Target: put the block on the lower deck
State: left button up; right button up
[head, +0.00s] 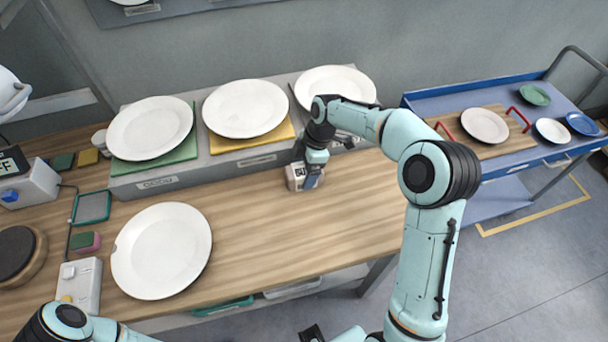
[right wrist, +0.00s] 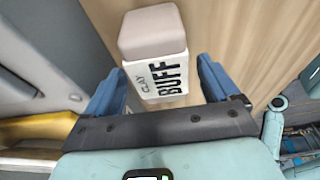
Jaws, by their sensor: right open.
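The block (right wrist: 155,58) is a pale clay block with a white wrapper marked "CLAY BUFF". In the head view the block (head: 296,178) stands on the wooden bench, partly hidden by my right gripper (head: 311,179). In the right wrist view my right gripper (right wrist: 160,92) is open, with its two blue fingers on either side of the block and gaps visible. The lower deck (head: 495,199) is the blue lower shelf of the cart at right, partly hidden by my arm. My left arm shows at bottom left; its gripper is out of view.
A grey raised shelf (head: 158,184) with several plates stands behind the block. A large white plate (head: 162,250) lies on the bench at left. The cart's upper deck (head: 437,103) holds a wooden board and plates. Bare bench lies in front of the block.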

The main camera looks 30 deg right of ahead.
aim_at(302, 175)
jog(key=shift+x, duration=1.45)
jog(key=shift+d, duration=0.1)
pick_arm(q)
jog(key=shift+s+f, duration=0.1)
jog(key=shift+f, duration=0.05)
pick_arm(e)
jog(key=shift+f, duration=0.2)
jog(key=shift+r, duration=0.1)
grip_shut()
jog(key=shift+r, duration=0.15)
pick_arm(q)
jog(key=w+r+p, duration=0.2)
jog(key=r, duration=0.1)
jog(key=shift+w+r, duration=0.25)
pick_arm(e)
notch_tip(302, 175, up, 20)
